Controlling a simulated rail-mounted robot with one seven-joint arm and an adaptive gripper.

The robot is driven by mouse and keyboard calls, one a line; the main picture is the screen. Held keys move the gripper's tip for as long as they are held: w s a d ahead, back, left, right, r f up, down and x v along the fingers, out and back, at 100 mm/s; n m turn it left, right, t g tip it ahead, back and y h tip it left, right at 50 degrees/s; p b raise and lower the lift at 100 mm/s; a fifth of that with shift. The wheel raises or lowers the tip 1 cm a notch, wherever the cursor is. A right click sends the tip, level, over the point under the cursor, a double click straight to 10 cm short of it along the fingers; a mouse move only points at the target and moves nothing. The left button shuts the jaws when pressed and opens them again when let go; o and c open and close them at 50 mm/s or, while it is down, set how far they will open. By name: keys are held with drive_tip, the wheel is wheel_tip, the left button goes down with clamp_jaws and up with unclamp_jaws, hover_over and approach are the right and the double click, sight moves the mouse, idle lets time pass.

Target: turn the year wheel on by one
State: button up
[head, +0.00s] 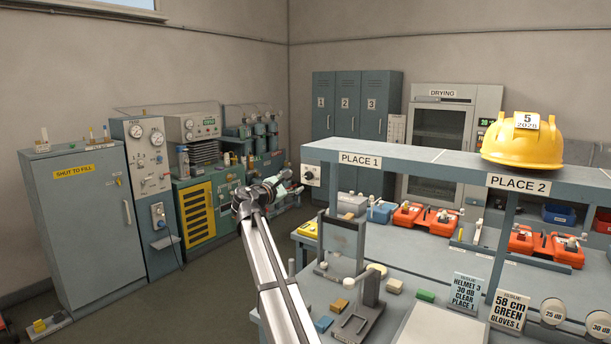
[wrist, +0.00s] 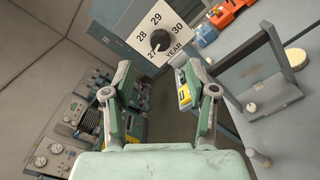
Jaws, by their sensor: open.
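The year wheel is a black round knob (wrist: 159,41) on a white plate (wrist: 174,22) marked YEAR, with 27, 28, 29 and 30 around it. A small light mark shows on the knob's lower left, towards 27, but it is too small to read surely. The plate also shows small in the head view (head: 311,174), on the left end of the shelf. My gripper (wrist: 153,70) is open and empty, its fingers below and apart from the knob in the wrist view. In the head view my gripper (head: 284,184) is left of the plate.
The shelf (head: 400,158) carries a yellow helmet (head: 524,147) labelled 5 2028. Below it, the bench (head: 395,238) holds orange sets, a grey press-like stand (head: 343,240) and cards. Grey cabinets (head: 75,220) stand at the left. Floor is clear between them and the bench.

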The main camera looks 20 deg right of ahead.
sight(308, 176)
drive_tip(key=p+x, duration=0.1)
drive_tip(key=x, duration=0.7)
drive_tip(key=shift+p, duration=0.4)
clamp_jaws()
